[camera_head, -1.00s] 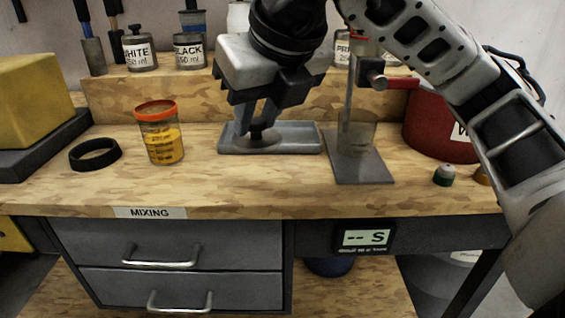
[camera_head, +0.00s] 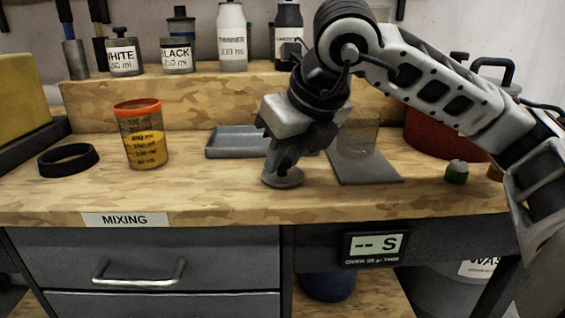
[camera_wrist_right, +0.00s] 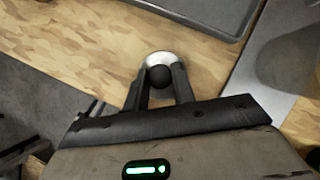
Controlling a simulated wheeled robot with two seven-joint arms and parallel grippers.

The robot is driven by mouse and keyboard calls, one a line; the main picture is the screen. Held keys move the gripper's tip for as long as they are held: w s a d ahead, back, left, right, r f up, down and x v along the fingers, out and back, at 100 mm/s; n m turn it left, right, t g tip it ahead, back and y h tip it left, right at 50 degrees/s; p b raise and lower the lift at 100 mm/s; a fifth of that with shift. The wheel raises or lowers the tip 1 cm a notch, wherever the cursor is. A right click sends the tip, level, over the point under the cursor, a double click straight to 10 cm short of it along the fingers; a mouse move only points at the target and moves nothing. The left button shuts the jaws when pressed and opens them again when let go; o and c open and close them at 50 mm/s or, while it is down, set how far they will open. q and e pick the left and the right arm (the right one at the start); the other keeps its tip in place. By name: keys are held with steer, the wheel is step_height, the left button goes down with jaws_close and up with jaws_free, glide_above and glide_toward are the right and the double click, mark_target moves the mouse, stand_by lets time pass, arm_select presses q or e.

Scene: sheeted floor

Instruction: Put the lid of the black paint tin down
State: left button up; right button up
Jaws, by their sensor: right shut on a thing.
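My right gripper (camera_head: 284,165) is shut on the dark knob of a small grey round lid (camera_head: 283,181). The lid is level, low over the bench in front of the grey tray; I cannot tell whether it touches the wood. In the right wrist view, the lid (camera_wrist_right: 156,60) shows as a pale disc beyond the two fingers (camera_wrist_right: 159,85), with its black knob between them. The black paint tin (camera_head: 178,57), labelled BLACK, stands on the raised shelf at the back; its top is hard to make out against the dark bottle behind. My left gripper is out of view.
The grey tray (camera_head: 222,152) looks empty. A clear beaker (camera_head: 357,140) stands on a grey plate (camera_head: 378,174). A jar of yellow liquid (camera_head: 144,135) and a black ring (camera_head: 68,160) are left, a red tub (camera_head: 432,137) right. The bench front between jar and gripper is clear.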

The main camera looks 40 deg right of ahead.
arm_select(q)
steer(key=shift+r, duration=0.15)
arm_select(e)
steer(key=o, duration=0.5)
steer(key=shift+f, duration=0.1)
steer(key=o, duration=0.5)
steer(key=shift+c, duration=0.2)
steer(key=shift+r, duration=0.25)
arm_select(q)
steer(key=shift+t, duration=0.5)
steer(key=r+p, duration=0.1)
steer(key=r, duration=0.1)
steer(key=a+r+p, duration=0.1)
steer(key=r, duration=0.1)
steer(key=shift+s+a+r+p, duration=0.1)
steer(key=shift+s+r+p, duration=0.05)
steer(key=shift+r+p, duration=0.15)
arm_select(e)
steer(key=v, duration=1.2)
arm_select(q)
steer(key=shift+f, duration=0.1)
arm_select(e)
steer(key=shift+a+f, duration=0.1)
